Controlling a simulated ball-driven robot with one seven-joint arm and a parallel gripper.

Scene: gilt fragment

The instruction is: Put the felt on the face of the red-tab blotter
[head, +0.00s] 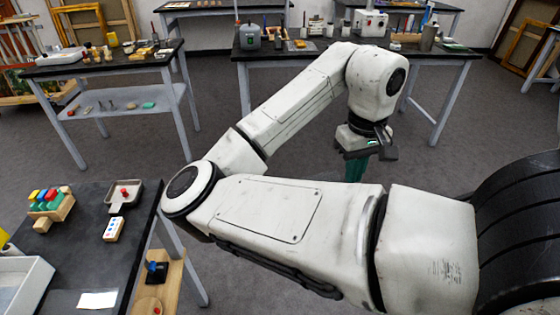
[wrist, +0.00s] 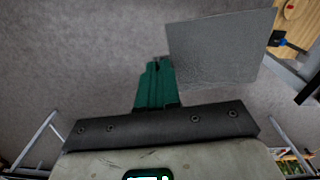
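In the wrist view a grey, flat, felt-like sheet (wrist: 222,50) extends to the right from the green fingers of my gripper (wrist: 157,64). The fingers are close together and look shut on the sheet's near-left edge. In the head view my gripper (head: 356,170) points down over open floor, its tips hidden behind my arm; the sheet does not show there. On the left table, a wooden rack (head: 52,212) carries red, blue, green and yellow pieces. A small dark tray (head: 122,207) beside it holds a piece with a red knob (head: 125,191). I cannot tell which red-marked piece is the red-tab blotter.
Cluttered tables stand farther back.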

